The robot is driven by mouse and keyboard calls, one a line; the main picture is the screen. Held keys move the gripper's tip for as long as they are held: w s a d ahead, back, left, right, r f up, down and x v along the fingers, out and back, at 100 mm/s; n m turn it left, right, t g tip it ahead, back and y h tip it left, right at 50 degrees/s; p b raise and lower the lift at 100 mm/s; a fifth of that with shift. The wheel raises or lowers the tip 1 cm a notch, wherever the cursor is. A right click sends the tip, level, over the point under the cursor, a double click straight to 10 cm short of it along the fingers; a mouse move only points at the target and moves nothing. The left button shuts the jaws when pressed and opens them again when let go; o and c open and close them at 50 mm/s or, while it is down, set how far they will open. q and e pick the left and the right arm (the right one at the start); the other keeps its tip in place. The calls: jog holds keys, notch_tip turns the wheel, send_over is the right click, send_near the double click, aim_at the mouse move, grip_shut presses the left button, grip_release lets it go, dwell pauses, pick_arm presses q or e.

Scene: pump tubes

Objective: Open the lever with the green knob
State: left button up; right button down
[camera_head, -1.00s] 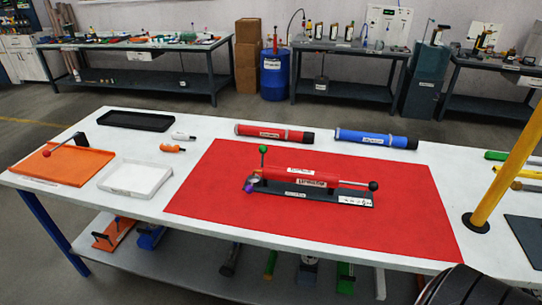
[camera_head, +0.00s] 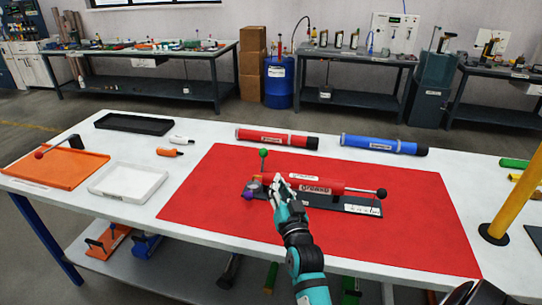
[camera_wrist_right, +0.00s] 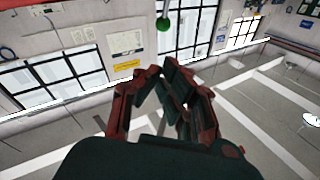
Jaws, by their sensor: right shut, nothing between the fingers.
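The green knob (camera_head: 263,153) tops a thin lever that stands upright at the left end of the red pump tube (camera_head: 318,187). The tube lies on a dark base (camera_head: 345,204) on the red mat. My right gripper (camera_head: 276,181) is shut and empty, in front of the tube's left part and slightly right of and below the knob in the head view. It hides part of the tube and base. In the right wrist view, the knob (camera_wrist_right: 163,24) hangs at the top, beyond the closed fingertips (camera_wrist_right: 162,70). My left gripper is not in view.
A purple knob (camera_head: 248,195) sits low at the pump's left end; a black-knobbed rod (camera_head: 381,193) extends at the right. Red (camera_head: 278,138) and blue (camera_head: 383,145) tubes lie behind. A yellow post (camera_head: 515,195) stands at right. The red mat (camera_head: 215,215) is mostly clear.

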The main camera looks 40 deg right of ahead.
jog(key=d, duration=0.1)
jog(key=r+p, duration=0.1)
jog(key=r, duration=0.1)
send_over(263, 161)
jog(key=s, duration=0.5)
jog(key=shift+w+d+f+m+h, duration=0.1)
jog(key=shift+d+m+h, duration=0.05)
jog(key=shift+m+h, duration=0.25)
jog(key=shift+w+d+f, duration=0.1)
jog(key=shift+w+f, duration=0.35)
jog(key=shift+w, duration=0.15)
